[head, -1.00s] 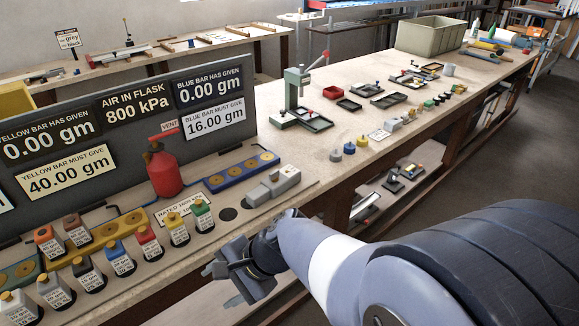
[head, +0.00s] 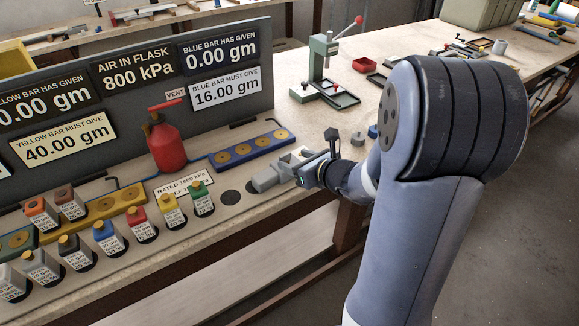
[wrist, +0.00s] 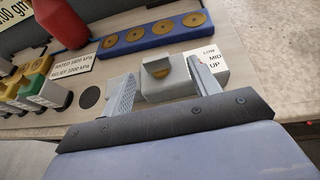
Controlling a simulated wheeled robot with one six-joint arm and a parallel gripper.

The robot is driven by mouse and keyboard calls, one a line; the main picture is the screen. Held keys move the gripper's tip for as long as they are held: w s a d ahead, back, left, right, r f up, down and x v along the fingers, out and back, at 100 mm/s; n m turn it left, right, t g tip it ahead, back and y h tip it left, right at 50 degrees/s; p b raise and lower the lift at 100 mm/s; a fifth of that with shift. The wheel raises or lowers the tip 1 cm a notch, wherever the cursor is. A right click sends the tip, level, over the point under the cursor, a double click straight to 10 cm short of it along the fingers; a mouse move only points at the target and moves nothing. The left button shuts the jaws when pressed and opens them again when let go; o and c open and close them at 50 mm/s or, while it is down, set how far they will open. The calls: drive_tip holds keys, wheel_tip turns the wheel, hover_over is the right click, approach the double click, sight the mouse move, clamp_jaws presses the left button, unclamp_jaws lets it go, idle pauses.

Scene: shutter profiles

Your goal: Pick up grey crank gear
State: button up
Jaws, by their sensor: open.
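A grey block with a raised grey tab, which looks like the grey crank gear, sits at the bench's front edge. It shows in the head view (head: 265,179), partly hidden by my gripper, and in the wrist view (wrist: 168,88). My gripper (head: 303,165) is at its right end in the head view. In the wrist view the open fingers (wrist: 162,70) stand either side of the block, with the tab between them. I cannot tell whether either finger touches it. A white label reading LOW, MID, UP (wrist: 211,60) lies beside the right finger.
A blue bar with brass discs (head: 250,148) lies behind the block. A red flask (head: 167,146) stands to its left. Several labelled coloured bottles (head: 145,231) stand further left. A dark round recess (head: 231,197) lies just left of the block. A green press (head: 323,60) stands behind.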

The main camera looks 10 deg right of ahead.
sight(286, 155)
drive_tip(key=x, duration=0.3)
drive_tip(key=p+x, duration=0.1)
drive_tip(key=x, duration=0.1)
drive_tip(key=shift+w+a+r, duration=0.3)
drive_tip(key=shift+a, duration=0.05)
drive_tip(key=shift+w+a+f, duration=0.15)
drive_tip(key=shift+w+f, duration=0.1)
drive_tip(key=shift+w, duration=0.2)
clamp_jaws()
